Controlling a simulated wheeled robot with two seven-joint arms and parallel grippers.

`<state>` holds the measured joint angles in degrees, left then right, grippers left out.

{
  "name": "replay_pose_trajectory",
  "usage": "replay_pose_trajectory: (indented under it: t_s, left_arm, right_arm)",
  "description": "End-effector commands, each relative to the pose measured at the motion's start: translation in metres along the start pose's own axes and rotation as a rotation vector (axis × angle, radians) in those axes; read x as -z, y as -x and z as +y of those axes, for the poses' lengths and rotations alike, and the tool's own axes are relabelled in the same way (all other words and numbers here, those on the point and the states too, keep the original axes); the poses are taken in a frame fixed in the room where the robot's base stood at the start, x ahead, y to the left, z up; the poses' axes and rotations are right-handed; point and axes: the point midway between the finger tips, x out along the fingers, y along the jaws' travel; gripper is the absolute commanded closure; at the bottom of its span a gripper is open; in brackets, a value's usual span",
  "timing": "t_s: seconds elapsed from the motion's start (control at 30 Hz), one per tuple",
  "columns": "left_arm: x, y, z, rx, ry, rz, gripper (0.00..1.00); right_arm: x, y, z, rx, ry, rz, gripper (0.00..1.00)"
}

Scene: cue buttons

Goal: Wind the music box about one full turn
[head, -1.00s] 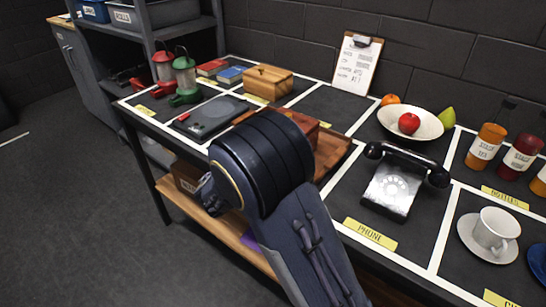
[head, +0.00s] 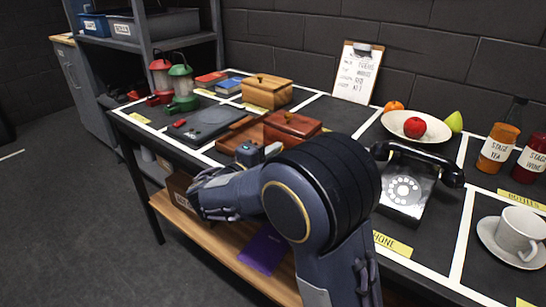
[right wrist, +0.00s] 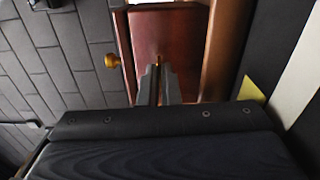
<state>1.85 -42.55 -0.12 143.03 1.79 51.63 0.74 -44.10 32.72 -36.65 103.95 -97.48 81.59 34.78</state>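The music box appears to be the red-brown wooden box (head: 291,127) with a small knob on its lid, standing behind my right arm in the head view. Its red-brown face (right wrist: 158,28) fills the top middle of the right wrist view, with a brass knob (right wrist: 113,61) at its left edge. My right gripper (right wrist: 158,70) points at this face, its fingers close together. A small brass-coloured bit shows at the fingertips; I cannot tell whether they touch or grip it. In the head view the right gripper (head: 262,152) is just in front of the box. My left gripper is out of view.
A lighter wooden box (head: 267,95), a flat dark device (head: 205,122) and red and green lanterns (head: 181,88) stand to the left. A black telephone (head: 404,190), a fruit bowl (head: 397,124) and a cup (head: 519,230) stand to the right. White tape divides the table.

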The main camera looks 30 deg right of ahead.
Motion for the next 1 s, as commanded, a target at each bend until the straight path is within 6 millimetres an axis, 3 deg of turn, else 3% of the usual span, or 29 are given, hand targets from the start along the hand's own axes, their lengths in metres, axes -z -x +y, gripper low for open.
replay_pose_trajectory:
  t_s: [0.47, 0.67, 1.0]
  left_arm:
    - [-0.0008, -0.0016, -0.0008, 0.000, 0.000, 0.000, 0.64]
    - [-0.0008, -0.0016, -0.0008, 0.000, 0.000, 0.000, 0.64]
    - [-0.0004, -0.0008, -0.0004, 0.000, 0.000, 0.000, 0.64]
  right_arm:
    - [0.0000, 0.0001, -0.0004, 0.001, -0.014, 0.000, 1.00]
    - [0.0000, 0.0001, -0.0003, 0.001, -0.014, 0.000, 0.75]
    - [0.0005, 0.0044, 0.0002, 0.001, -0.014, 0.002, 0.75]
